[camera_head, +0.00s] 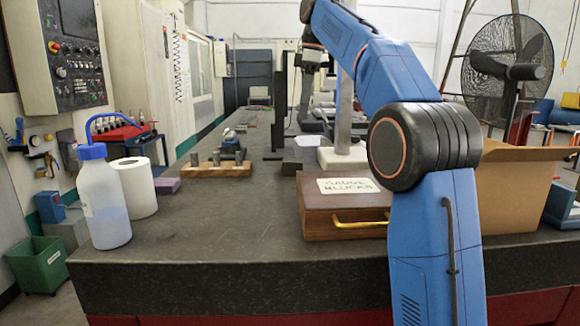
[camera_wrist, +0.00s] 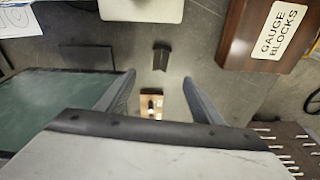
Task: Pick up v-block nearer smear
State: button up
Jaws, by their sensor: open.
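A small dark block with a notched end (camera_wrist: 161,57), which looks like a v-block, lies on the grey worktop in the wrist view. In the head view a dark block (camera_head: 291,167) sits just left of the pale base. My gripper (camera_wrist: 163,94) is open, with one finger on each side of the picture's middle. The dark block shows beyond the fingertips, roughly centred between them and apart from them. Nothing is held. I cannot make out a smear or a second v-block for certain.
The gauge blocks box (camera_head: 345,206) stands at the front; its lid also shows in the wrist view (camera_wrist: 270,32). A pale base (camera_head: 342,158) is behind it. A wooden rack with cylinders (camera_head: 216,172), a bottle (camera_head: 103,200) and a white roll (camera_head: 136,187) stand left.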

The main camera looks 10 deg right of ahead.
send_over(293, 167)
jog(key=w+d, duration=0.2)
notch_tip(293, 167, down, 11)
jog(key=shift+a+f, duration=0.1)
jog(key=shift+w+a+f, duration=0.1)
jog(key=shift+a+f, duration=0.1)
jog(key=shift+f, duration=0.65)
jog(key=shift+w+a+f, duration=0.1)
jog(key=shift+a+f, duration=0.1)
jog(key=shift+f, duration=0.7)
jog(key=shift+w+a+f, duration=0.1)
jog(key=shift+a+f, duration=0.1)
jog(key=shift+f, duration=0.65)
grip_shut()
